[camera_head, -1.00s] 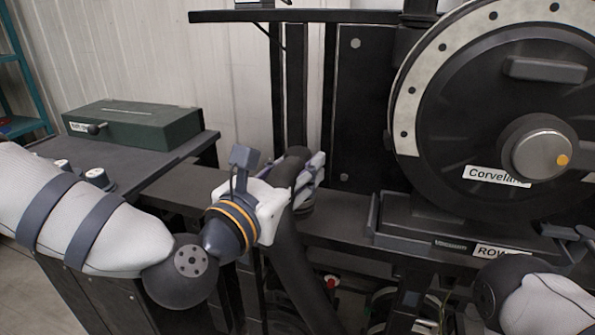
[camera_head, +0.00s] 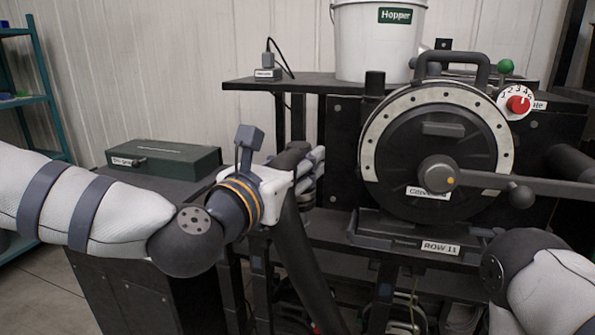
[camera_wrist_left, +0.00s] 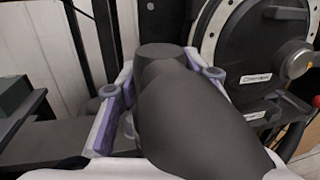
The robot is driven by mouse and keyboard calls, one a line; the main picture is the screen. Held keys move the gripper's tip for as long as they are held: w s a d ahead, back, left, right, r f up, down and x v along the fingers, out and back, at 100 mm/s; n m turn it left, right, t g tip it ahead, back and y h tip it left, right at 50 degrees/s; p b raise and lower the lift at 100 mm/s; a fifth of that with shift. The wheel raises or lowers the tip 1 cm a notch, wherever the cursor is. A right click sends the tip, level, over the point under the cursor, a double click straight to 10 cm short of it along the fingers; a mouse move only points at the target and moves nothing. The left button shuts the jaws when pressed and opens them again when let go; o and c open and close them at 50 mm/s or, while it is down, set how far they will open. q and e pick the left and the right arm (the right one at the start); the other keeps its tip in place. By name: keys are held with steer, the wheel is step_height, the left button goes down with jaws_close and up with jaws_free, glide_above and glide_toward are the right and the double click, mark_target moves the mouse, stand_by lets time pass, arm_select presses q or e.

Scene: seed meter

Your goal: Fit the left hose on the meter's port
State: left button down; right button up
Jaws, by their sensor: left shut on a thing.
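My left gripper (camera_head: 302,168) is shut on a thick dark hose (camera_head: 296,255), close to its upper end. The hose hangs down from the grip toward the bottom of the head view. In the left wrist view the hose (camera_wrist_left: 195,115) fills the middle, with its blunt end pointing away from me between the pale, purple-sided fingers (camera_wrist_left: 155,92). The round black meter (camera_head: 435,150) with a pale dotted rim stands to the right of the gripper. The hose end is apart from it. A short black stub (camera_head: 375,84) rises at the meter's upper left; I cannot tell whether it is the port. My right gripper is out of view.
A white hopper bucket (camera_head: 380,40) stands on the shelf above. A crank arm (camera_head: 520,184) with a knob crosses the meter's right side. A green box (camera_head: 165,160) sits on the left bench. My right arm (camera_head: 545,285) is at the lower right.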

arm_select(q)
steer(key=shift+s+r, duration=0.2)
steer(key=shift+r, duration=0.1)
steer(key=shift+s+r, duration=0.15)
steer(key=shift+r, duration=0.15)
steer(key=shift+r+p, duration=0.45)
steer(key=shift+r, duration=2.1)
arm_select(e)
steer(key=shift+w+r+t, duration=0.3)
steer(key=shift+w+r, duration=0.15)
steer(key=shift+r, duration=0.15)
